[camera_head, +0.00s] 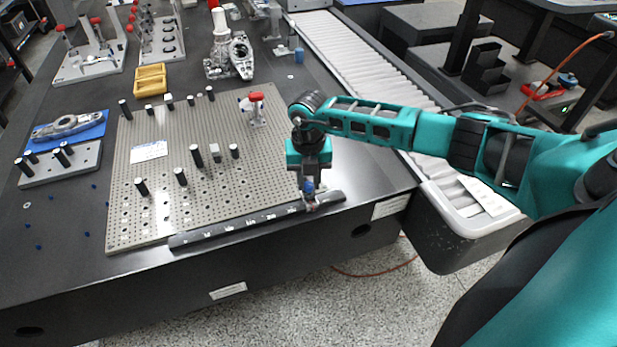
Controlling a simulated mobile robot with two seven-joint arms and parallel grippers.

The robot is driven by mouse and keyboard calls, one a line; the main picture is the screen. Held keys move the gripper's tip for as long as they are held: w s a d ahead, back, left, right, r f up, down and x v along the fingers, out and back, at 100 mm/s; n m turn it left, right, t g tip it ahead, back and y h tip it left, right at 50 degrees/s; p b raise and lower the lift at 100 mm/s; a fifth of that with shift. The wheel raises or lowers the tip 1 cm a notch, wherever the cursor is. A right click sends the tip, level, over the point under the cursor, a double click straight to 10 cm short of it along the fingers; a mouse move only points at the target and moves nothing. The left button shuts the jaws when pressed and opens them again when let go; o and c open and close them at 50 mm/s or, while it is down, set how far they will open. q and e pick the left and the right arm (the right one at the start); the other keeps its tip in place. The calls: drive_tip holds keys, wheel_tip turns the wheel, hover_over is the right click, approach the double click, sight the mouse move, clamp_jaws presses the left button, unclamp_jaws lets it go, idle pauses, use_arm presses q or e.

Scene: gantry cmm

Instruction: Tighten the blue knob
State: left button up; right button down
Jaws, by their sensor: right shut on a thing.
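The blue knob (309,186) shows just below my right gripper (308,181), near the right end of a dark bar (250,222) along the front edge of the perforated plate. My right gripper points straight down and is shut on the blue knob; its fingers are small in the picture and partly hide the knob. A small metal clamp piece (311,203) sits under the knob on the bar. My left gripper is not in view.
The perforated plate (200,215) carries several black posts and a red-handled clamp (256,108). A roller conveyor (350,60) runs along the table's right side.

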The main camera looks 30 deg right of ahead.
sight(308, 185)
drive_tip(key=shift+w+r, duration=0.1)
drive_tip(key=c, duration=0.9)
unclamp_jaws()
wheel_tip(308, 185, up, 13)
drive_tip(key=shift+f, duration=0.1)
